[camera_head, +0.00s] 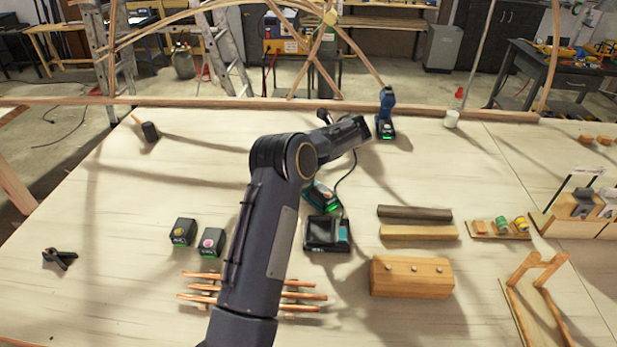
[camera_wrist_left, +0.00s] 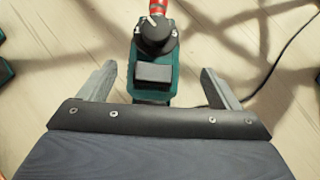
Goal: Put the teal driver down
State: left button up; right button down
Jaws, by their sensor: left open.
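The teal driver (camera_head: 318,195) shows partly in the head view, just behind the charger, with a green light at its foot; my left arm hides the rest. In the left wrist view the teal driver (camera_wrist_left: 178,78) is at the top middle, with a black dial, a black block and a red end. My left gripper (camera_wrist_left: 158,85) is open, one finger on each side of the driver, with gaps between. I cannot make out this gripper in the head view. My right gripper is not in view.
A black charger (camera_head: 326,234) with a cable stands before the driver. Two batteries (camera_head: 212,241) and copper rods (camera_head: 305,296) lie to the left. Wood strips (camera_head: 418,232) and a wooden block (camera_head: 411,277) lie right. A blue driver (camera_head: 387,105) stands behind. The table's left is mostly clear.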

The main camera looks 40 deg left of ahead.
pick_arm(q)
jog(key=x, duration=0.5)
jog(key=shift+s+a, duration=0.25)
jog(key=shift+a, duration=0.1)
jog(key=shift+r, duration=0.1)
jog(key=shift+c, duration=0.4)
grip_shut()
jog(key=shift+r, duration=0.15)
